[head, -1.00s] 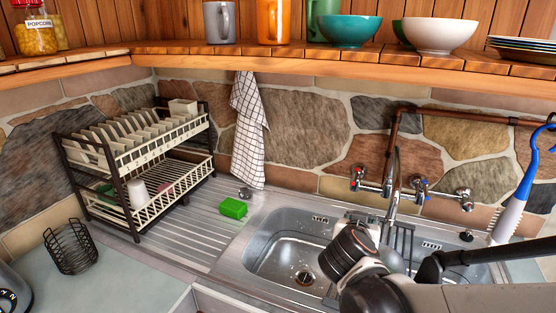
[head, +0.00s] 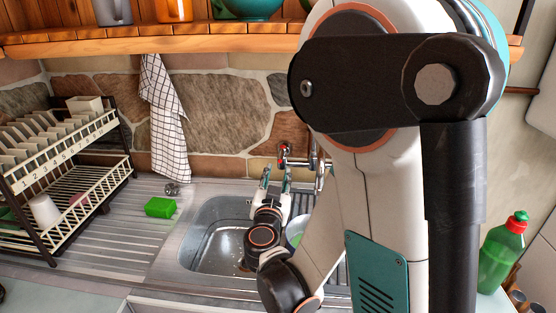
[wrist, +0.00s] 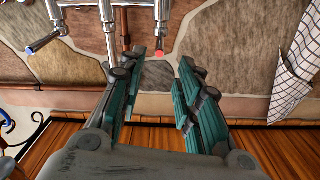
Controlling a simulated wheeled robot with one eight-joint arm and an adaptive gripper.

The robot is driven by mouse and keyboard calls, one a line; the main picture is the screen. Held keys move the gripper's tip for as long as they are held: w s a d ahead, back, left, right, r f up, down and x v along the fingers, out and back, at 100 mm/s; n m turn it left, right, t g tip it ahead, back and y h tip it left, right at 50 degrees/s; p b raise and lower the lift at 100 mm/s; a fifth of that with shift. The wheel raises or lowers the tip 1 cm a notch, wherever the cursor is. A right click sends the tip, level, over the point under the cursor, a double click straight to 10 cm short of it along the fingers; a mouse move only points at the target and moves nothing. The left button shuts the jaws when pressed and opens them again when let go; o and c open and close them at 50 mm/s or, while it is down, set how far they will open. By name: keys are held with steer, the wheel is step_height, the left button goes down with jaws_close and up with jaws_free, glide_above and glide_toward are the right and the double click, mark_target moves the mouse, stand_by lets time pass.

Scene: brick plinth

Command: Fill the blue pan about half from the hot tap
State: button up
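My gripper (head: 276,172) is raised over the sink, with its fingers apart and nothing between them. The red-marked hot tap (head: 284,150) is on the wall just above and right of the fingertips. In the wrist view, turned upside down, the red-marked tap (wrist: 159,42) shows near the tips of the open gripper (wrist: 162,60). The blue-marked tap (wrist: 46,40) and the spout (wrist: 108,22) are to its left. A pale-rimmed vessel with green inside (head: 296,230) is in the sink, mostly hidden by my arm; I cannot tell whether it is the blue pan.
The sink (head: 205,235) is partly hidden by my arm. A green sponge (head: 160,207) lies on the drainboard, beside a dish rack (head: 70,180). A checked towel (head: 165,120) hangs on the wall. A green bottle (head: 502,250) stands at right. A wooden shelf (head: 200,38) runs above.

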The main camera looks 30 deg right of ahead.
mark_target(280, 162)
steer(key=b+x, duration=0.1)
steer(key=x, duration=0.9)
steer(key=shift+w+d+b, duration=0.2)
steer(key=shift+w+b, duration=0.1)
steer(key=shift+c, duration=0.2)
jaws_close()
